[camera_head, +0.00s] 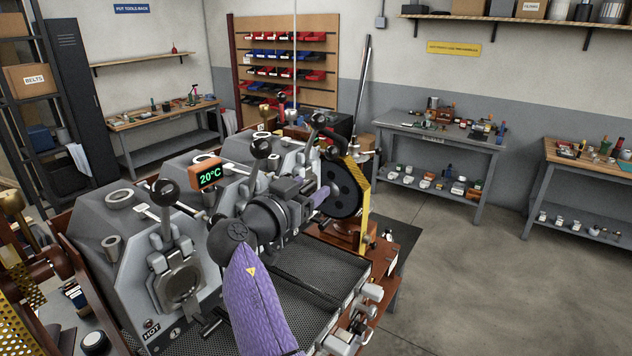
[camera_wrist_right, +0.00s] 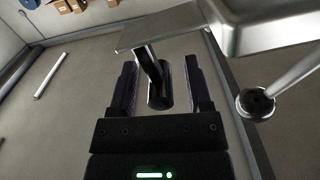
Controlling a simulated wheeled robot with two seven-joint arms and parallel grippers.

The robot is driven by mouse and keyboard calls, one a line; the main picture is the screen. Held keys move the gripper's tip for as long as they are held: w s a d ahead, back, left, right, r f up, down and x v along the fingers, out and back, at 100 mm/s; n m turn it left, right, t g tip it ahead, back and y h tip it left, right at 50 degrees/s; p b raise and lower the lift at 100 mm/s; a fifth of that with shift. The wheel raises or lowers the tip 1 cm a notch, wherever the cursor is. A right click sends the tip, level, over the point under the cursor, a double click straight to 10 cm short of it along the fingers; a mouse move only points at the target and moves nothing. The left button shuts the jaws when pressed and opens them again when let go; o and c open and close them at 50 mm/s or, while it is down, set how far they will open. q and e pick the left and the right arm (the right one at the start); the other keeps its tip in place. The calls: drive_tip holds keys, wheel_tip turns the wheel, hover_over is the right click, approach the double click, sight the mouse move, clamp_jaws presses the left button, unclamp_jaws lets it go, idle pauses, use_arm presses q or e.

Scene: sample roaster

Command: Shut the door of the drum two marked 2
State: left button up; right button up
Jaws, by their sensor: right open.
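The sample roaster (camera_head: 95,235) fills the lower left of the head view, with several grey drum housings in a row. The nearest drum has a closed-looking round front (camera_head: 180,284) and the mark 1 below it. My right arm hides most of drum two's front, so its mark and door position cannot be told there. My right gripper (camera_head: 312,190) reaches past that front. In the wrist view its two fingers (camera_wrist_right: 160,88) are open, with a dark handle-like post (camera_wrist_right: 155,78) between them, under a grey metal plate (camera_wrist_right: 165,25). Contact cannot be told. My left gripper is not in view.
A lever with a black ball knob (camera_wrist_right: 255,103) stands right of the fingers in the wrist view. A black wheel with a yellow guard (camera_head: 360,200) stands at the roaster's far end. A mesh tray (camera_head: 300,295) lies below my arm. The floor at right is clear.

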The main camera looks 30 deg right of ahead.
drive_tip(key=shift+s+a, duration=0.1)
drive_tip(key=shift+a, duration=0.2)
clamp_jaws()
drive_tip(key=shift+d, duration=0.1)
idle(1.0)
